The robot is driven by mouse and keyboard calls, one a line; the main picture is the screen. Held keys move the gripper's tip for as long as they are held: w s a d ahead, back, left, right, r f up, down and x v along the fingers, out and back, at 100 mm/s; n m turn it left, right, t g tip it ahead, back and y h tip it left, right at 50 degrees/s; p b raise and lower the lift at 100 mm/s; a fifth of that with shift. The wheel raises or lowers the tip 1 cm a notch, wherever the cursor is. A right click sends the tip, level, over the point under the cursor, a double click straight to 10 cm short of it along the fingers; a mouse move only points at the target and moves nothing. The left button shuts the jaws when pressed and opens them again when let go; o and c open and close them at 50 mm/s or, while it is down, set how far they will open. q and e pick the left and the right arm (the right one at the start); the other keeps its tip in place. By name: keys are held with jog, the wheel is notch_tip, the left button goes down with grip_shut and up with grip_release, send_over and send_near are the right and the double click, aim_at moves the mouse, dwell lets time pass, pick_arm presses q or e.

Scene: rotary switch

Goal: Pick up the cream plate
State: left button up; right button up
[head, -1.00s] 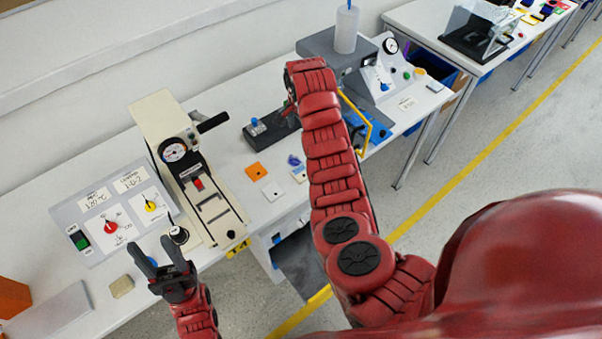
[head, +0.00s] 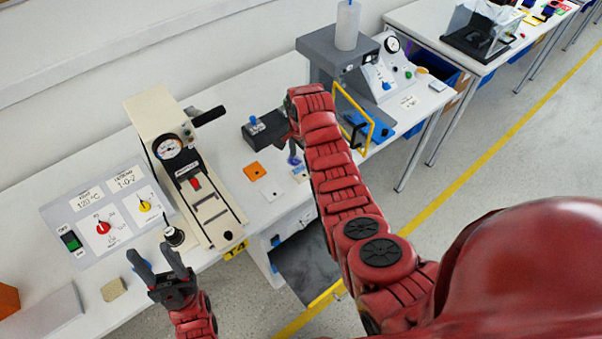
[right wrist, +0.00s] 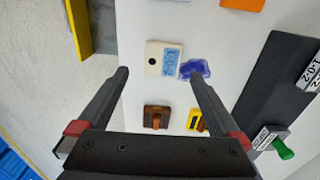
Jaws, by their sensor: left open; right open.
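A small pale cream plate (right wrist: 153,58) with a dark hole and a blue label lies flat on the white bench. In the head view it (head: 299,174) shows beside my right forearm, partly covered. Another pale plate (head: 272,190) lies to its left; I cannot tell its exact shade. My left gripper (head: 150,250) is open and empty, near the bench's front edge at left.
A blue blob (right wrist: 195,68) lies right beside the labelled plate. An orange plate (head: 254,171), a dark block (head: 262,130) with a lever and a cream machine (head: 165,120) are close by. Brown (right wrist: 156,117) and yellow (right wrist: 195,120) pieces lie near my right gripper.

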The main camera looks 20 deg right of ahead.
aim_at(301, 171)
jog(key=shift+f+p, duration=0.6)
jog(key=shift+w+f+p, duration=0.15)
jog(key=shift+f+p, duration=0.2)
jog(key=shift+f, duration=0.4)
jog(key=shift+a+f, duration=0.1)
jog(key=shift+f, duration=1.25)
jog(key=c, duration=1.3)
jog(key=shift+w+r, duration=0.1)
jog(key=shift+r, duration=0.05)
